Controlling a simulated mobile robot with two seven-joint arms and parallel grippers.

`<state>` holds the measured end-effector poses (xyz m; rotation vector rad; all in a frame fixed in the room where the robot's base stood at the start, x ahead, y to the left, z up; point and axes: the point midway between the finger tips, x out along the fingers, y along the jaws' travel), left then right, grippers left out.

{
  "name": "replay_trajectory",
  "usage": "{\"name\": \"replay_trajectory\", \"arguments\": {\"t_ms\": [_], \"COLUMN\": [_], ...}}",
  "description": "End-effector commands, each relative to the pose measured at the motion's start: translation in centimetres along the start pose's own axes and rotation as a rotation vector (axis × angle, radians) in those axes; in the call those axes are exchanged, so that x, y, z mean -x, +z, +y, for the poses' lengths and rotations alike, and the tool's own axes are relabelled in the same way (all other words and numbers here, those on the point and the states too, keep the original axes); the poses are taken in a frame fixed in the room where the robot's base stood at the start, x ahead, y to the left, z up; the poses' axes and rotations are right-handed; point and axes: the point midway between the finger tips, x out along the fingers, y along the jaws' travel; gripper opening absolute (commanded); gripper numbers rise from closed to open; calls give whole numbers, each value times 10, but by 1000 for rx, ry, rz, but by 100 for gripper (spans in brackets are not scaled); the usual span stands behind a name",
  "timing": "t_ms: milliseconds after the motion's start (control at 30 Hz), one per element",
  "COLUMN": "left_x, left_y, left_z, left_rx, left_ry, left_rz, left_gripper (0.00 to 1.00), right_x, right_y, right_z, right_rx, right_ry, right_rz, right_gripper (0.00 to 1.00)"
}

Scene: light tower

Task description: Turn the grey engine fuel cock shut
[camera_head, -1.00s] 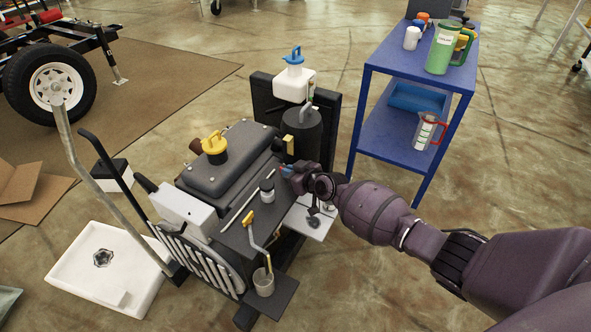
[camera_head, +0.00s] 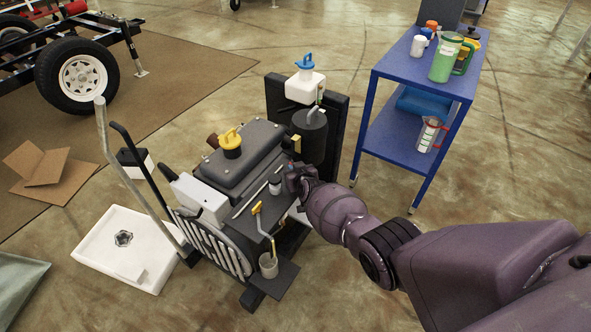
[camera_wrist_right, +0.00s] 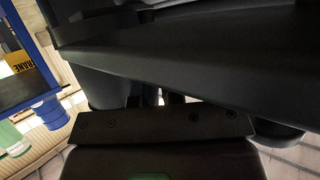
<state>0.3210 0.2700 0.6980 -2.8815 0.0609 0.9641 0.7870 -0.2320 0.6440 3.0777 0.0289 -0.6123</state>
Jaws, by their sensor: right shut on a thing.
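The dark engine (camera_head: 245,160) stands on the floor in the middle of the head view, with a yellow-handled cap on top. My right gripper (camera_head: 295,180) is at the engine's right side, below the black cylinder (camera_head: 310,133). It is shut on a small part there, but the fingers and my wrist hide that part. I cannot make out the grey fuel cock or how it is turned. In the right wrist view the gripper (camera_wrist_right: 165,103) is dark, close under a broad black part of the machine. My left gripper is not in view.
A blue trolley (camera_head: 415,65) with jugs and bottles stands at the right. A grey cup (camera_head: 268,265) sits on the engine's front shelf. A white tray (camera_head: 95,250) lies on the floor at left, near two upright levers. Floor in front is clear.

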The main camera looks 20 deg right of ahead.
Motion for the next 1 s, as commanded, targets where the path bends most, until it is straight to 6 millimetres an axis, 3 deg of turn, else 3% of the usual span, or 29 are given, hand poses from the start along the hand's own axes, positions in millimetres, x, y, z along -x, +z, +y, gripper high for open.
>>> {"name": "replay_trajectory", "arguments": {"t_ms": [600, 633, 767, 1000], "left_x": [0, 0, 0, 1], "left_y": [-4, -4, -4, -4], "left_z": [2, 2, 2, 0], "left_rx": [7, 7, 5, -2], "left_ry": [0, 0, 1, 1], "left_rz": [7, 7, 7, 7], "left_gripper": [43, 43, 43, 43], "right_x": [0, 0, 0, 0], "right_y": [2, 2, 1, 0], "right_z": [-2, -2, -1, -1], "right_rx": [-7, -7, -7, -7], "right_ry": [14, 14, 14, 15], "right_rz": [-2, -2, -2, -1], "right_gripper": [0, 13, 33, 34]}}
